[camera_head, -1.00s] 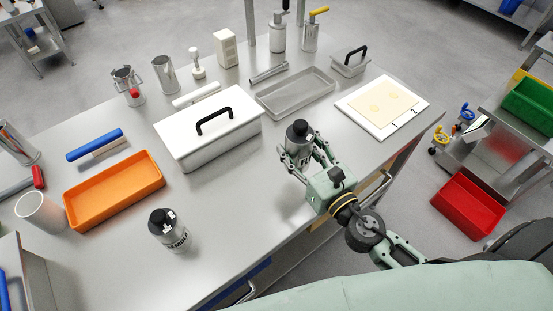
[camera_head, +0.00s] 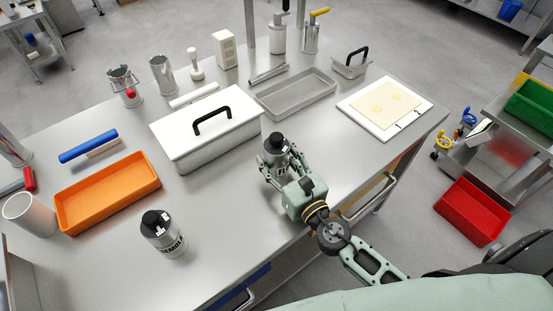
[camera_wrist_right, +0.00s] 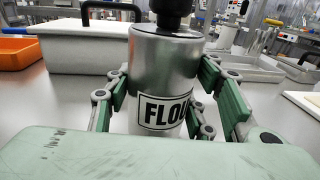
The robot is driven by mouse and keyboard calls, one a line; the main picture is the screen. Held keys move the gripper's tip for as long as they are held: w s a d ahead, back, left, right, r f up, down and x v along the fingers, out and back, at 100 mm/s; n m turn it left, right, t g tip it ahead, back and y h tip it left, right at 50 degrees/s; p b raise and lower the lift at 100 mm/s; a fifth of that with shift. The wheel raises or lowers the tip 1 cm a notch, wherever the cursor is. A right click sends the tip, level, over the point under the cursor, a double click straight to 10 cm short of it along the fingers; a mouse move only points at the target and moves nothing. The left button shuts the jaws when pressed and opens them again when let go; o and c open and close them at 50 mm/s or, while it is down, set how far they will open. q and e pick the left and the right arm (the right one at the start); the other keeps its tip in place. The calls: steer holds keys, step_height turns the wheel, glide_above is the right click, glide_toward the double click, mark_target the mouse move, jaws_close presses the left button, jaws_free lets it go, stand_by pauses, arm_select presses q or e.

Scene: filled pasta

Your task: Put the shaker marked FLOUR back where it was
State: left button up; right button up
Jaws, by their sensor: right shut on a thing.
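The FLOUR shaker (camera_wrist_right: 165,85) is a silver cylinder with a black top, and its label reads "FLO" in the right wrist view. In the head view the FLOUR shaker (camera_head: 275,146) is upright between the fingers of my right gripper (camera_head: 272,165), in front of the white lidded box. My right gripper (camera_wrist_right: 167,100) is shut on it, with green fingers on both sides. I cannot tell whether its base touches the table. Another silver shaker with a black top (camera_head: 163,236), its label reading "SEMOL", stands at the front left. My left gripper is not in view.
The white lidded box (camera_head: 195,135) is just behind and left of the held shaker. An orange tray (camera_head: 108,190) lies at left. A grey metal tray (camera_head: 297,95) and a white board with a dough sheet (camera_head: 352,113) lie to the right. The table between the two shakers is clear.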

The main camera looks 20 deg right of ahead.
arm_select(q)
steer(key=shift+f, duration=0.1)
arm_select(e)
steer(key=o, duration=1)
steer(key=shift+f, duration=0.15)
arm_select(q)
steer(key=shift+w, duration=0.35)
arm_select(e)
steer(key=o, duration=0.4)
steer(key=shift+o, duration=0.2)
steer(key=shift+r, duration=0.25)
steer(key=b+v, duration=0.4)
steer(key=v, duration=0.7)
steer(key=shift+f, duration=0.2)
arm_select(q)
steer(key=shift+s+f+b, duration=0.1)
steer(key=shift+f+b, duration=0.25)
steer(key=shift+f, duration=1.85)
arm_select(e)
steer(key=shift+s+d+r, duration=0.15)
steer(key=shift+s+r, duration=0.05)
steer(key=shift+s, duration=0.3)
